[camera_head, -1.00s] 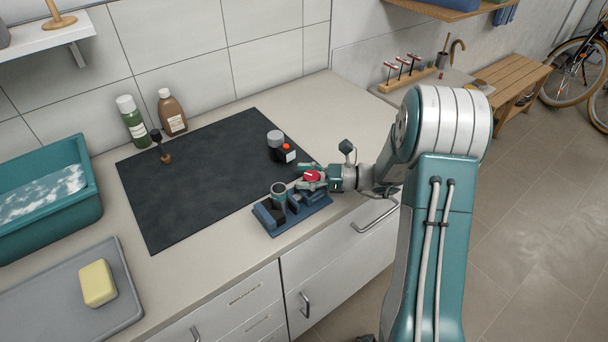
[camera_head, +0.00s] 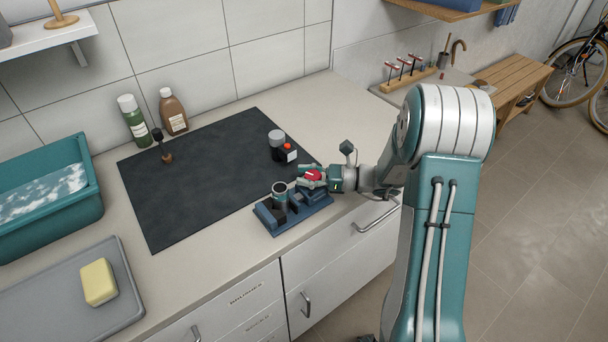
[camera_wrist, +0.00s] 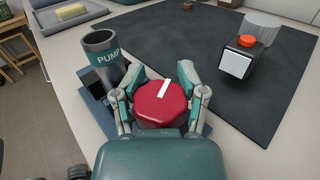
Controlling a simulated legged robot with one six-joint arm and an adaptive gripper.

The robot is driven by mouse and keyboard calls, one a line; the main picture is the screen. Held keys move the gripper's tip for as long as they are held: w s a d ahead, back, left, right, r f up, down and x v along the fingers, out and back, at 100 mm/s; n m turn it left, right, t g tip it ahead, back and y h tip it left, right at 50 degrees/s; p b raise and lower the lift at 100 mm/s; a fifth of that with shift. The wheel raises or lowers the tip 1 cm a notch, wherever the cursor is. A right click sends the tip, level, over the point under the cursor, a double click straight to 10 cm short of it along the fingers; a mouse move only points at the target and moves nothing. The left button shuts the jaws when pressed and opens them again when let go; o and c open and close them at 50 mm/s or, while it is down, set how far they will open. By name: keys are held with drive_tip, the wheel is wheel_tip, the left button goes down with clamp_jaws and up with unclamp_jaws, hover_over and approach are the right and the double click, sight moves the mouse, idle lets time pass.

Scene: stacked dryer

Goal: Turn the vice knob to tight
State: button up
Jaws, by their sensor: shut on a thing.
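The vice (camera_head: 292,214) is blue and stands on the counter at the front edge of the dark mat. Its red knob (camera_head: 313,175) is at the vice's right end, and in the wrist view the knob (camera_wrist: 160,103) shows a white pointer mark tilted up and to the right. A grey-green cylinder marked "PUMP" (camera_wrist: 106,62) sits in the vice, upright in the head view. My gripper (camera_head: 312,176) reaches in from the right and is shut on the knob, one finger on each side of it in the wrist view. No tight marking is readable.
A small black device with a red button (camera_head: 287,153) stands on the dark mat (camera_head: 205,185) just behind the vice. Two bottles (camera_head: 173,112) stand by the wall. A teal basin (camera_head: 45,195) and a grey tray with a yellow sponge (camera_head: 99,282) are at left.

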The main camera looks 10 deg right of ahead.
drive_tip(key=shift+w+d+t, duration=0.1)
drive_tip(key=shift+t, duration=0.2)
drive_tip(key=m+t+h, duration=0.1)
drive_tip(key=m+t, duration=0.1)
drive_tip(key=m+t+h, duration=0.4)
drive_tip(key=t, duration=0.1)
drive_tip(key=shift+w+d, duration=0.2)
drive_tip(key=shift+w, duration=0.1)
drive_tip(key=shift+w+d+m+t+h, duration=0.15)
drive_tip(key=shift+m+t+h, duration=0.6)
drive_tip(key=shift+h, duration=0.5)
drive_tip(key=shift+s+d+m+t+h, duration=0.1)
drive_tip(key=shift+m+t+h, duration=0.35)
drive_tip(key=shift+m+h, duration=0.6)
drive_tip(key=shift+w+d+m+t+h, duration=0.15)
drive_tip(key=shift+m+t+h, duration=0.5)
drive_tip(key=shift+h, duration=0.75)
drive_tip(key=o, duration=0.9)
drive_tip(key=shift+r, duration=0.1)
wheel_tip(320, 180, up, 10)
drive_tip(key=shift+f, duration=0.15)
